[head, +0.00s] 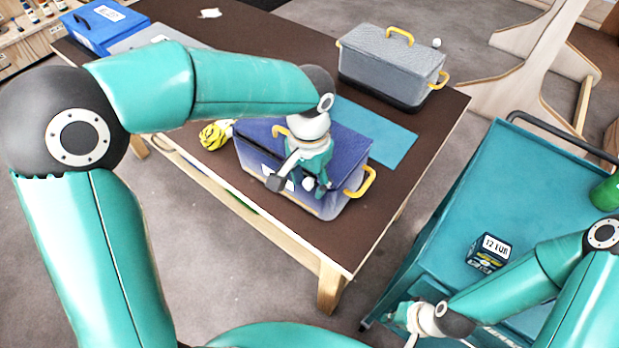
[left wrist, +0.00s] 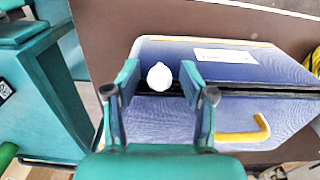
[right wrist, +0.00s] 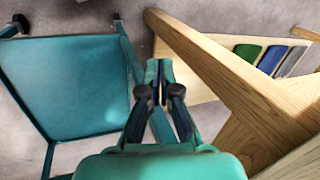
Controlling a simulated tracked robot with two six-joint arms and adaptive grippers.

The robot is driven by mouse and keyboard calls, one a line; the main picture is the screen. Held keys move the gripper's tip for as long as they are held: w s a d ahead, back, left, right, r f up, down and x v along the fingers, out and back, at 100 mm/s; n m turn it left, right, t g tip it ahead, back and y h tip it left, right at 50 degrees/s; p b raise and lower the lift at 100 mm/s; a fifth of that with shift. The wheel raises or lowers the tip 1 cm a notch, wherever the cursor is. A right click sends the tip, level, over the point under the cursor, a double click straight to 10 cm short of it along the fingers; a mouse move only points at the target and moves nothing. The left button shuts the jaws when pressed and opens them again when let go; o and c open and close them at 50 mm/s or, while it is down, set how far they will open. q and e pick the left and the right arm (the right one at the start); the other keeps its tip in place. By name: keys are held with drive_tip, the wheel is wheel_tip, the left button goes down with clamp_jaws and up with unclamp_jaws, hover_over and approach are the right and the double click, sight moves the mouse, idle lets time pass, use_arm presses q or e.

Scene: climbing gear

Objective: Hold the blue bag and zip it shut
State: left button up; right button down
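The blue bag (head: 345,140) lies on the brown table with yellow handles at its ends. In the left wrist view a dark slit runs along the bag (left wrist: 225,55), between its two blue sides. A white round knob (left wrist: 159,76) sits at this slit. My left gripper (left wrist: 158,82) is open above the bag, with one finger on each side of the knob and visible gaps to both. In the head view the left gripper (head: 300,183) partly covers the bag. My right gripper (right wrist: 158,80) looks shut and empty, low beside the trolley, away from the bag.
A grey bag (head: 390,65) with yellow handles stands at the table's back right. A teal mat (head: 390,140) lies behind the blue bag; a yellow coil (head: 215,135) lies left of it. The teal trolley (head: 480,200) carries a small dark box (head: 488,253). A blue box (head: 100,25) stands far left.

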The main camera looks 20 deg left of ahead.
sight(309, 179)
use_arm(q)
drive_tip(key=shift+r, duration=0.15)
drive_tip(key=shift+w+r, duration=0.1)
drive_tip(key=shift+r, duration=0.45)
wheel_tip(309, 179, up, 11)
drive_tip(key=shift+f, duration=0.2)
